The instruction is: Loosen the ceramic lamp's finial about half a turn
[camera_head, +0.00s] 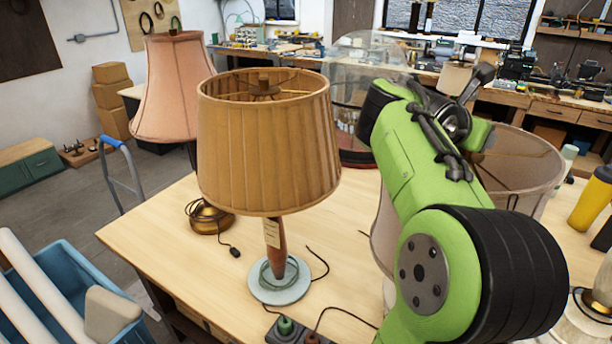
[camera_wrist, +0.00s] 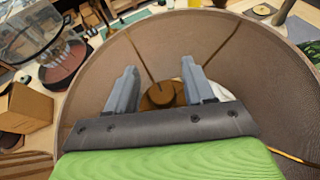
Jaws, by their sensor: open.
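In the wrist view I look down into a wide, round, grey-brown lampshade (camera_wrist: 95,75). A brownish, brass-coloured round knob, seemingly the finial (camera_wrist: 160,95), is near its middle. My gripper (camera_wrist: 160,76) is open, with one grey finger on each side of the knob in the picture. I see gaps beside the knob, but cannot tell whether the fingertips are level with it. A white surface, perhaps the ceramic body, shows below at the right finger. In the head view the translucent shade (camera_head: 530,175) is right of my green arm, which hides the fingers and finial.
A tan pleated-shade lamp (camera_head: 270,150) stands close left of my arm on the wooden table (camera_head: 160,235). A pink-shade lamp (camera_head: 172,85) is behind it. A yellow bottle (camera_head: 590,203) stands at the right. Thin cords lie near the tan lamp.

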